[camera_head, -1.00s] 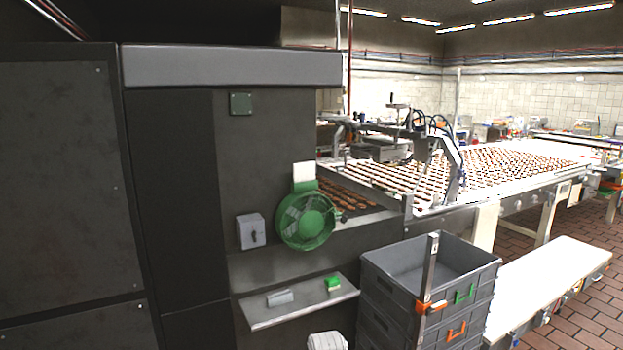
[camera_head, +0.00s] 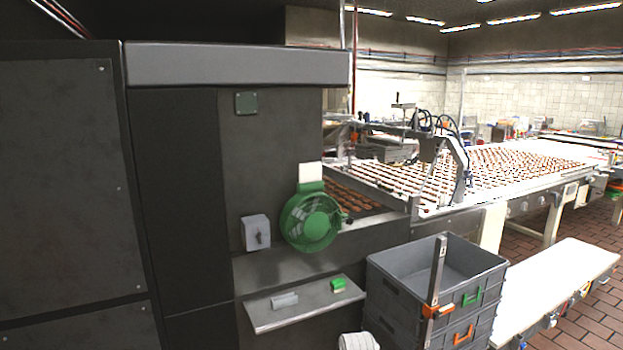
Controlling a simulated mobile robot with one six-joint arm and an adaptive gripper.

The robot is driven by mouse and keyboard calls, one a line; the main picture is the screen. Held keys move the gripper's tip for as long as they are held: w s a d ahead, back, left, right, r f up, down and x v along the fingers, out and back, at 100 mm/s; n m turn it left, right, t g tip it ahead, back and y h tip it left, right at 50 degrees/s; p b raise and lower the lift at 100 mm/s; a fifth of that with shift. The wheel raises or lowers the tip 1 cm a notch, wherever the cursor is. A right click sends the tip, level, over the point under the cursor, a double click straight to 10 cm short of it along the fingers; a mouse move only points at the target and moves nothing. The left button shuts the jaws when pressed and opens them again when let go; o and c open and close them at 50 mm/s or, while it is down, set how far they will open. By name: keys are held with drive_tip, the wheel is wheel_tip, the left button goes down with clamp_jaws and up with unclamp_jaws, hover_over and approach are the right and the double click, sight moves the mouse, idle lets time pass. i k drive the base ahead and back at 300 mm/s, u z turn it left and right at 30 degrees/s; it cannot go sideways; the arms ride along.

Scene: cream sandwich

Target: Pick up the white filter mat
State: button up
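A white flat rectangular piece (camera_head: 310,173) stands upright directly above the round green fan (camera_head: 311,221) on the dark machine front. It looks like the white filter mat, but it is small and I cannot be sure. My gripper is not clearly visible. A white ribbed shape (camera_head: 358,342) is cut off by the bottom edge; I cannot tell what it is.
A metal shelf (camera_head: 272,317) juts out below the fan, with a grey piece (camera_head: 285,300) and a green piece (camera_head: 338,285) on it. Stacked grey crates (camera_head: 395,297) and a white bench (camera_head: 560,278) stand to the right. A grey switch box (camera_head: 256,233) is left of the fan.

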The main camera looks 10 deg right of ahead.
sight(309, 173)
drive_tip(key=z, duration=0.05)
drive_tip(key=i, duration=0.95)
drive_tip(key=u, duration=0.05)
